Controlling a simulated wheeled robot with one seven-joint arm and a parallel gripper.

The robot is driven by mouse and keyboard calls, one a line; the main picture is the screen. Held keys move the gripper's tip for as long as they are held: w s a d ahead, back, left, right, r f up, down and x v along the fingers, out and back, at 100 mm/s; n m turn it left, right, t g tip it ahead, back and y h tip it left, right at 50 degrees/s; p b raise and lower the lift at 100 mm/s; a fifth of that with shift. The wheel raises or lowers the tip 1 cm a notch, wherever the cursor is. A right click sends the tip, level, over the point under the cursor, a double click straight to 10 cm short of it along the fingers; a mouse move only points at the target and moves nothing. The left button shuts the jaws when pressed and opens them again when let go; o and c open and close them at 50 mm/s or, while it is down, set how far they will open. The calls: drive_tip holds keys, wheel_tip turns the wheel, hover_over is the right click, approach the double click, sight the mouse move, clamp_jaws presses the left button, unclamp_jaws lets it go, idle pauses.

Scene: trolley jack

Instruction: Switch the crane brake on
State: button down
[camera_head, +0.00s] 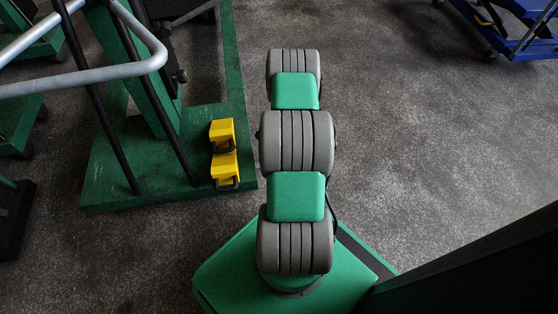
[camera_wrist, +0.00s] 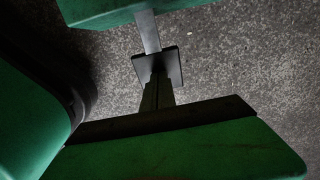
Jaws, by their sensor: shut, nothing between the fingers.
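In the wrist view, a flat grey bar (camera_wrist: 149,33) comes down from a green body at the top edge and ends at a small dark square plate (camera_wrist: 173,63). It looks like a brake pedal, though the frames do not confirm this. My gripper (camera_wrist: 157,80) points up at the plate from below, its dark fingers together and empty. The fingertips overlap the plate in the picture; I cannot tell whether they touch it. In the head view, my arm hides my gripper, and I cannot make out the pedal.
In the head view, a green wheeled frame (camera_head: 103,185) with a grey tube handle (camera_head: 95,77) stands left of my arm. Two yellow blocks (camera_head: 223,150) sit on its base. A blue trolley (camera_head: 535,47) stands at the far right. The grey floor between is clear.

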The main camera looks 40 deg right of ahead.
drive_tip(key=shift+s+f, duration=0.25)
drive_tip(key=shift+f, duration=0.15)
drive_tip(key=shift+r, duration=0.1)
drive_tip(key=s+d+r+p, duration=0.1)
drive_tip(key=d+r+p, duration=0.2)
drive_tip(key=r+p, duration=0.4)
wheel_tip(320, 180, up, 7)
drive_tip(key=shift+s+r, duration=0.1)
drive_tip(key=shift+s, duration=0.2)
drive_tip(key=shift+d, duration=0.1)
